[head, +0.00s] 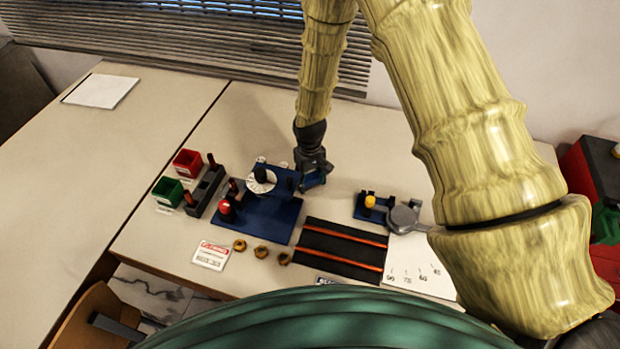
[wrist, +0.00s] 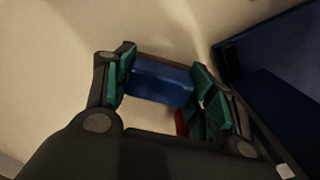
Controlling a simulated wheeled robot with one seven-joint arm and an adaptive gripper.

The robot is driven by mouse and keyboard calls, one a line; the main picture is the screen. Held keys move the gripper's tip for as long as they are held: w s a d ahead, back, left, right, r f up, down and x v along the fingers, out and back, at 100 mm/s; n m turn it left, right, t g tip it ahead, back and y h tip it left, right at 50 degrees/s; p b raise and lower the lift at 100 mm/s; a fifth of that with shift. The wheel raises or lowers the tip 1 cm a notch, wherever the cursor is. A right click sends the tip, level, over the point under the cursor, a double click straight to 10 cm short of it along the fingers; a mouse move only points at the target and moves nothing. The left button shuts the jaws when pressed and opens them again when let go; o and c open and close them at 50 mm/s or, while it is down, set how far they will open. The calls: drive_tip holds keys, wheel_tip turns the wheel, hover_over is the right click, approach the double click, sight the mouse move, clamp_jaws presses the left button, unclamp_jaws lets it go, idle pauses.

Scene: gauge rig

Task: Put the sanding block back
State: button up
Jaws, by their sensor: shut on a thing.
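My gripper (head: 313,166) points down beside the right end of the blue gauge rig, near the middle of the table. It is shut on the sanding block (head: 314,180), a blue block low between the fingers. In the wrist view the block (wrist: 160,82) sits between the green finger pads, with a thin brownish edge on its far side. A small red patch shows by the right finger; I cannot tell what it is. Whether the block touches the table is unclear.
The blue rig (head: 268,219) with a white dial stands just left of my gripper. Red (head: 187,162) and green bins (head: 167,191) are further left. A black mat (head: 340,246) with orange strips and a small blue fixture (head: 369,208) lie nearer and right. Table behind is clear.

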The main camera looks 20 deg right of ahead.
sight(310, 177)
drive_tip(key=o, duration=1)
drive_tip(key=shift+f, duration=0.1)
drive_tip(key=shift+r+b, duration=1.85)
drive_tip(key=shift+r, duration=4.3)
